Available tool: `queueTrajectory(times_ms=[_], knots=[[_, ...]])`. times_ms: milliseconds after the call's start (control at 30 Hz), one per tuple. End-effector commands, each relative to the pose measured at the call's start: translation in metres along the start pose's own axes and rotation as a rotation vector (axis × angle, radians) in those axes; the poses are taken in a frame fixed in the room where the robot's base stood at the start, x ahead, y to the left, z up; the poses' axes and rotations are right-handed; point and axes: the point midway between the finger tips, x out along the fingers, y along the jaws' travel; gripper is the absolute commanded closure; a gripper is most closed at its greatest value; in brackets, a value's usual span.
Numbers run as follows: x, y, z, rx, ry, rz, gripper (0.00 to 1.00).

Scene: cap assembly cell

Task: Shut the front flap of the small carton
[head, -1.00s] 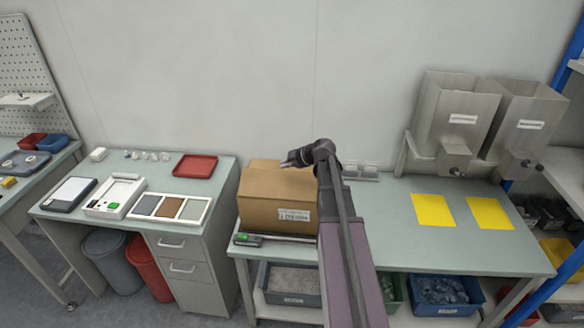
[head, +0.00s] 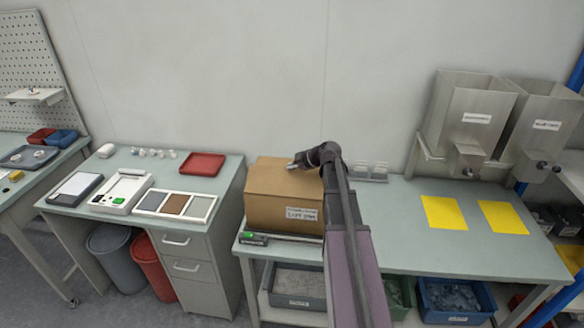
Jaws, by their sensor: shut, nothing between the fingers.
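The small cardboard carton (head: 275,209) stands on the left end of the right-hand bench, with a white label on its front face. Its top (head: 272,175) looks covered by brown cardboard; I cannot tell the front flap's exact angle at this size. My gripper (head: 291,166) is over the carton's top, toward its right half, pointing left. It is shut and holds nothing. Whether its fingertips touch the cardboard is not clear. My wrist and forearm hide the carton's right edge.
A scale-like device with a green display (head: 252,238) lies at the carton's front. Yellow mats (head: 444,213) and metal hoppers (head: 470,115) stand to the right. A red tray (head: 202,164) lies on the left desk. The bench between my arm and the mats is clear.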

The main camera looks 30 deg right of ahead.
Motion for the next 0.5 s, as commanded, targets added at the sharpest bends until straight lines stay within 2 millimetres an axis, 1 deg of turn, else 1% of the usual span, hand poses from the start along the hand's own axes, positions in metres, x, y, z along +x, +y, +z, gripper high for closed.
queueTrajectory(times_ms=[267, 500], knots=[[0.004, 0.002, 0.004, 0.023, 0.0, -0.022, 1.0], [0.019, 0.007, 0.019, 0.14, 0.0, -0.14, 1.0]])
